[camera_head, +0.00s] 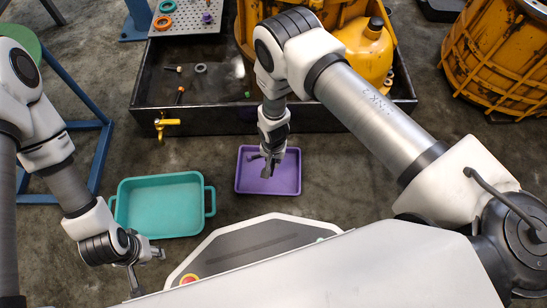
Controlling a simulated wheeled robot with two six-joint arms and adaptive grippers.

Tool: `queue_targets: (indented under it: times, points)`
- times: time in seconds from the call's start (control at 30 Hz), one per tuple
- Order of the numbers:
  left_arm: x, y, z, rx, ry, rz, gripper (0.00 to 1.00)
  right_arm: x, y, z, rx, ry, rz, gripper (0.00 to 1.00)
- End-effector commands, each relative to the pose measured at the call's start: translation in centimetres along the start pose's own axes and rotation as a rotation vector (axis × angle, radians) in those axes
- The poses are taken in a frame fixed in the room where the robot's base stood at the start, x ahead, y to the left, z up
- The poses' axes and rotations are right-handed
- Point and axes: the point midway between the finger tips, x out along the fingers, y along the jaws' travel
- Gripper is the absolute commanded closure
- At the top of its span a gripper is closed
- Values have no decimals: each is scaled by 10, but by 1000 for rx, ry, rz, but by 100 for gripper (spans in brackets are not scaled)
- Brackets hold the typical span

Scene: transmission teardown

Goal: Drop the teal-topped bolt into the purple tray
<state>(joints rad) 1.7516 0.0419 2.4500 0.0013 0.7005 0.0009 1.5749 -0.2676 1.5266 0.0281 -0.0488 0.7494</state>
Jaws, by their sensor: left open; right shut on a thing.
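The purple tray (291,186) is a shallow rectangular tray on the floor at the middle of the view. My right gripper (267,174) points down over the left-middle part of this tray. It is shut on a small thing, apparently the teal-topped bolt. The fingers hide most of that thing, and its teal top cannot be made out. My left gripper (150,263) is open and empty at the lower left, below the teal tray and far from the purple one.
A teal tray (160,183) with side handles lies left of the purple tray. Behind is a black bin (300,121) with small parts, a small green piece (247,94) and yellow housings. A yellow valve (166,123) sits at its front. A blue frame (88,125) stands left.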

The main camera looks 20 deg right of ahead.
Motion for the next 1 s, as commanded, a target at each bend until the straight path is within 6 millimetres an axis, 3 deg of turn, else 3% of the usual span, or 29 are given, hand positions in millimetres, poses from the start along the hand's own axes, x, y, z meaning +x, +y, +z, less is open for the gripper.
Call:
queue_targets:
  times: [0.03, 0.1, 0.37, 0.4, 0.47, 0.83, 1.0]
  points:
    - [12, 0, 0, -2, 1, 0, 59, 13, 0, 0, 1, 0, 0, 100]
    - [16, 0, -1, -3, 2, 0, 59, 17, 0, 0, 2, 0, 0, 100]
    - [14, 0, -1, -4, 4, 0, 59, 16, 0, 0, 1, 0, 0, 100]
    - [14, 0, -1, -4, 4, 0, 59, 16, 0, 0, 1, 0, 0, 82]
    - [14, 0, -1, -4, 4, 0, 59, 16, 0, 0, 1, 0, 0, 61]
    - [15, 0, -1, -4, 3, 0, 59, 14, 0, 0, 0, 0, 0, 60]
    - [14, 0, -1, -4, 3, 0, 59, 4, 0, -1, 1, 0, 0, 60]
